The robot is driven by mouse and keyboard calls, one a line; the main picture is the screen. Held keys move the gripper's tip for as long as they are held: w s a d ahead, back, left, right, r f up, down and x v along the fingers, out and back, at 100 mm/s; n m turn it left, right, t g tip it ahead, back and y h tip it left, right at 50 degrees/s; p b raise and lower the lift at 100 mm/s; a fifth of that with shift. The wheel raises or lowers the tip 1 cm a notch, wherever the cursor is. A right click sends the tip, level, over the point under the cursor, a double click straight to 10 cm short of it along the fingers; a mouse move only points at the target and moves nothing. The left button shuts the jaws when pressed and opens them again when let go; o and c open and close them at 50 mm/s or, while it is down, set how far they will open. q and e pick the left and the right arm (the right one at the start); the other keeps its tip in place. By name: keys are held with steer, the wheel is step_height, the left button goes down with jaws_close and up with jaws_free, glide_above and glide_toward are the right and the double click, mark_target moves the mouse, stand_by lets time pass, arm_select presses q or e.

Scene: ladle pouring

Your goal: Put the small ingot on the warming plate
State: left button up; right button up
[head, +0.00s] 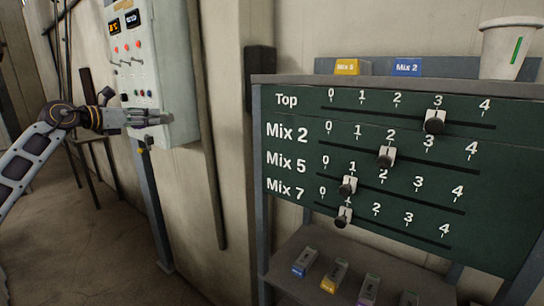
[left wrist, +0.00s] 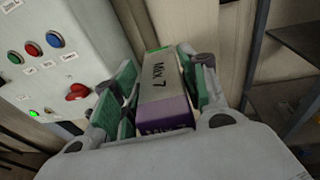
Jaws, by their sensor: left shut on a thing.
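My left gripper (head: 160,118) is in the head view at the left, in front of the control box. The left wrist view shows its green-padded fingers on both sides of a small grey ingot (left wrist: 158,77) marked "Mix 7", with a purple near end and a green strip at the far end. The gripper is shut on this ingot. In the head view the held ingot is too small to make out. I cannot make out a warming plate in either view. My right gripper is not in view.
The control box (head: 168,50) with buttons is on the wall close to my left gripper. At right stands a rack with a green slider board (head: 385,210). Several similar ingots, including one with a yellow end (head: 335,275), lie on its lower shelf. A white cup (head: 507,50) stands on top.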

arm_select(q)
steer(key=s+d+f+h, duration=0.1)
steer(key=d+f, duration=0.2)
steer(key=f, duration=0.6)
steer(key=s+d+f, duration=0.1)
steer(key=d+f, duration=0.1)
steer(key=f, duration=0.6)
steer(key=s+d+f, duration=0.1)
steer(key=s+f, duration=0.3)
steer(key=f, duration=0.3)
steer(key=s+d+f+y, duration=0.15)
steer(key=s+f, duration=0.25)
steer(key=f, duration=0.4)
steer(key=s+d+f+h, duration=0.1)
steer(key=s+f, duration=0.3)
steer(key=f, duration=0.3)
steer(key=s+f+y, duration=0.1)
steer(key=s+f, duration=1.2)
steer(key=d+n+t+y, duration=0.2)
steer(key=d+n+y, duration=0.4)
steer(key=d, duration=0.3)
steer(key=shift+s+d+f+y, duration=0.25)
steer(key=shift+d+y, duration=0.1)
steer(key=shift+y, duration=0.4)
stand_by(0.3)
